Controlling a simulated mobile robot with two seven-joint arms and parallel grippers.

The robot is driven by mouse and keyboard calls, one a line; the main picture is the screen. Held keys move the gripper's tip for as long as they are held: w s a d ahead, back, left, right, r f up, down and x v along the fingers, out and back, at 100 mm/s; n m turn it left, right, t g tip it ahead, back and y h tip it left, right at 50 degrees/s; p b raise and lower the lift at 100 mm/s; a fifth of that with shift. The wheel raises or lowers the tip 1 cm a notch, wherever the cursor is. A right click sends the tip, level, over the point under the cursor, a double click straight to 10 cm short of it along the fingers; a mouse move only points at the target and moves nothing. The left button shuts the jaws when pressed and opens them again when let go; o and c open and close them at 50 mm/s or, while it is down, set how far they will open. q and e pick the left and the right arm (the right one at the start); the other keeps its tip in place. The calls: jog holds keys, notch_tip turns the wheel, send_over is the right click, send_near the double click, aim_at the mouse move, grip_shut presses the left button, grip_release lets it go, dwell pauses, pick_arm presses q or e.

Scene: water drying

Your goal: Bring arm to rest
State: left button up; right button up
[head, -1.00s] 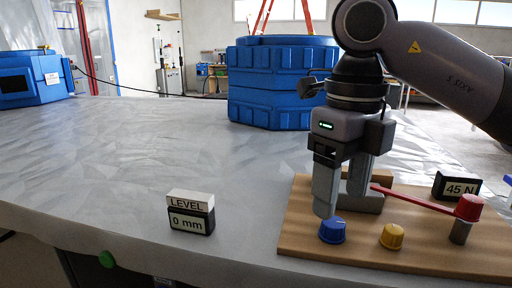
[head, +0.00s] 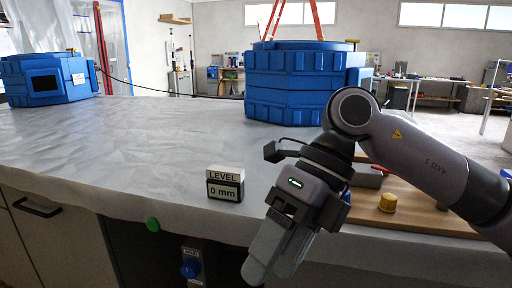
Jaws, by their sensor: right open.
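My right arm comes in from the right. Its gripper (head: 268,272) hangs at the table's front edge, tilted down to the left, open, with nothing seen between its fingers. It is in front of the wooden board (head: 400,208) and covers much of it. The red lever is mostly hidden behind my arm. My left gripper is not in view.
A level display (head: 225,191) reading 0 mm stands on the covered table (head: 120,150), left of my gripper. A large blue tank (head: 290,85) stands at the back, and a blue unit (head: 45,82) at far left. A green button (head: 152,225) and a blue knob (head: 190,268) are on the front.

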jog(key=s+a+r+m+g+y, duration=0.25)
jog(key=a+m+y, duration=0.35)
jog(key=y, duration=0.9)
jog(key=w+d+f+m+t+h, duration=0.2)
jog(key=w+d+f+m+t, duration=0.25)
jog(key=m+t, duration=0.75)
jog(key=w+d+f+m+t+h, duration=0.2)
jog(key=w+d+f+m+t, duration=0.3)
jog(key=m+t, duration=0.7)
jog(key=s+d+f+m+h, duration=0.1)
jog(key=d+f+m+h, duration=0.3)
jog(key=f, duration=0.5)
jog(key=s+d+f+m+h, duration=0.1)
jog(key=d+f+m+h, duration=0.2)
jog(key=f+m+h, duration=0.45)
jog(key=s+d+f+m+g+h, duration=0.1)
jog(key=s+d+f+g, duration=0.2)
jog(key=s+f, duration=0.35)
jog(key=s+d+f+m+g+h, duration=0.1)
jog(key=s+d+f+g, duration=0.3)
jog(key=f, duration=0.4)
notch_tip(320, 180, up, 11)
jog(key=s+p, duration=0.2)
jog(key=p, duration=1.3)
jog(key=shift+s+d+h, duration=0.15)
jog(key=shift+s+h, duration=0.1)
jog(key=shift+h, duration=0.2)
